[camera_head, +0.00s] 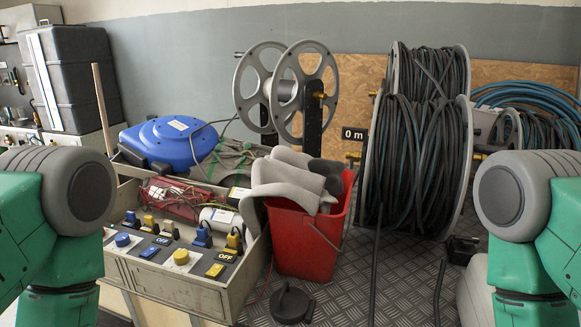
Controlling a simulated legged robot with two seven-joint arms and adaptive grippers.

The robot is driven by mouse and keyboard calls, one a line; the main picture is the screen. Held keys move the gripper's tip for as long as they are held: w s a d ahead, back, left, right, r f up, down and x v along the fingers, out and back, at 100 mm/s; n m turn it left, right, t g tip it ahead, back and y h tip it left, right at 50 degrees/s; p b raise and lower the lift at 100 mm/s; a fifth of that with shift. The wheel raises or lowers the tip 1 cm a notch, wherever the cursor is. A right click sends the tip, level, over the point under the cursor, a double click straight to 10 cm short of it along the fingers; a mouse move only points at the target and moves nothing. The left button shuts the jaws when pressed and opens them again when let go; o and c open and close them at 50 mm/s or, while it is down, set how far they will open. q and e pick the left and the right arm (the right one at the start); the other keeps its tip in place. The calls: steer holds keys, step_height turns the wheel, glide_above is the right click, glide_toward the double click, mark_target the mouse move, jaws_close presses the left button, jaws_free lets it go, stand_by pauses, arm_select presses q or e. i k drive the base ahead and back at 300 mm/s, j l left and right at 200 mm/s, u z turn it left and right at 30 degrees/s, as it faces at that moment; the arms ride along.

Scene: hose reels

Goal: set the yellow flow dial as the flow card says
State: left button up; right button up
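The yellow flow dial (181,257) is a round knob on the sloping front panel of a beige control box (185,290) at the lower left. Its pointer setting is too small to read. A blue dial (122,239) sits to its left on the same panel. I cannot make out a flow card for certain. My green and grey arms show at the left and right edges, but neither gripper is in view, and nothing of mine touches the dial.
Switches and small labels (215,270) surround the dial. A red bucket (308,237) of grey cloths stands right of the box. Behind are an empty reel (303,92), a blue reel (170,139) and black hose reels (420,150). A dark round cap (292,304) lies in front.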

mark_target(180, 257)
steer(key=i+j+u, duration=0.1)
steer(key=u, duration=0.85)
